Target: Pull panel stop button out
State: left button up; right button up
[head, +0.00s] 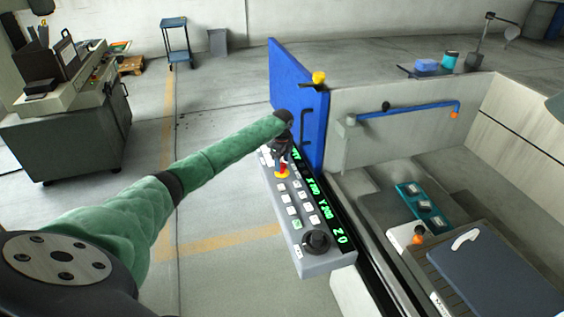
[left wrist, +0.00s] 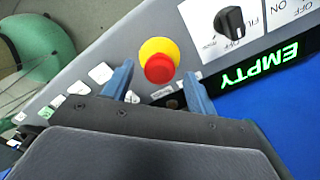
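The panel stop button (left wrist: 159,68) is a red round cap on a yellow collar (left wrist: 160,45), set in the grey control panel (head: 317,263). In the head view the button (head: 283,170) shows just below my left gripper (head: 284,155). In the left wrist view my left gripper (left wrist: 158,78) is open, one blue-grey finger on each side of the button. The fingers look apart from the cap; their height above the panel is hard to judge. I cannot tell whether the button is pressed in or out. My right gripper is in neither view.
The panel carries several white keys, a black knob (head: 316,240) and a green-lettered display (head: 322,203). A black switch (left wrist: 235,20) sits near the button. A blue door (head: 288,85) stands behind. A grey tank with a blue pipe (head: 415,108) lies right.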

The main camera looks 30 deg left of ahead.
aim_at(282, 164)
pick_arm(q)
jog(key=shift+r+b, duration=0.25)
jog(key=shift+b, duration=0.05)
notch_tip(282, 164, up, 6)
jog(key=shift+r+b, duration=0.1)
jog(key=shift+b, duration=1.1)
jog(key=shift+r, duration=0.5)
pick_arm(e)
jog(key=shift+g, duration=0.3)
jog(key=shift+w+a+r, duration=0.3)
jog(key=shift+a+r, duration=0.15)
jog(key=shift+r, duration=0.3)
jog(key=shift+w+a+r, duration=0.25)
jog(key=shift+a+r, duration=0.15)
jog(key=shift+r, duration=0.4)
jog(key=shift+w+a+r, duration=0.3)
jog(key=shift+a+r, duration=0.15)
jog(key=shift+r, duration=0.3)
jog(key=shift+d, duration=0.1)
